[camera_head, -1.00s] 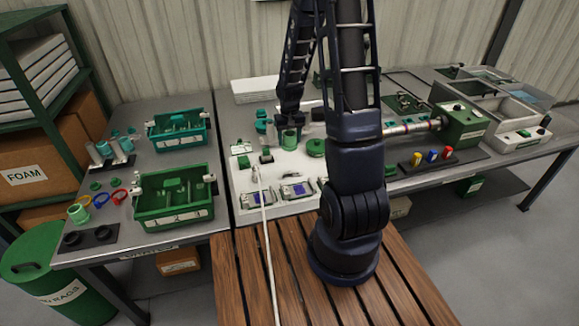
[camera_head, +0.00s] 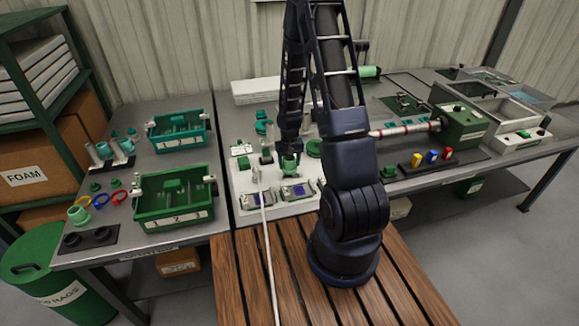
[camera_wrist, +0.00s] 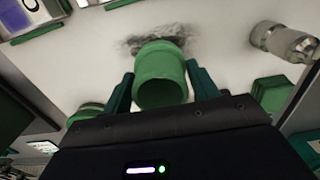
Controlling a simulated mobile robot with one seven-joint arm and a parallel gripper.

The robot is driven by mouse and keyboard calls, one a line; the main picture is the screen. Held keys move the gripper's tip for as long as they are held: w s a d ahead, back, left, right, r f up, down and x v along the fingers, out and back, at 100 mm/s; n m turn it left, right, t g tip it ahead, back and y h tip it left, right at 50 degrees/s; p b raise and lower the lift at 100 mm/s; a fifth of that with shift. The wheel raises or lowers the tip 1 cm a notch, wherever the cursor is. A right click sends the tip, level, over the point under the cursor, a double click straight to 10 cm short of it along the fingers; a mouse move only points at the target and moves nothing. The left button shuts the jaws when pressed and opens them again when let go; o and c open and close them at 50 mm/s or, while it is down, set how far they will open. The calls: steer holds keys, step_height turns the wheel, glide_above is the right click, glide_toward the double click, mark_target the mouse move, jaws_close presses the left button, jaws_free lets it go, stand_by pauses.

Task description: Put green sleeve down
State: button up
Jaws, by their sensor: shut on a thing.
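The green sleeve (camera_wrist: 161,75) is a short, hollow green cylinder with a wide rim. In the wrist view it sits between the two fingers of my gripper (camera_wrist: 160,88), which is shut on it. In the head view my gripper (camera_head: 290,160) points down over the white board, with the green sleeve (camera_head: 290,168) at its tips. A dark smudge shows on the white surface just beyond the sleeve in the wrist view. I cannot tell whether the sleeve touches the surface.
A green round part (camera_head: 314,148) is to the right. A metal fitting (camera_wrist: 284,41) and a green block (camera_wrist: 272,94) lie to the right in the wrist view.

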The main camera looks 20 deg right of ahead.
steer(key=shift+f, duration=1.05)
steer(key=shift+f, duration=0.15)
steer(key=o, duration=0.9)
steer(key=shift+o, duration=0.2)
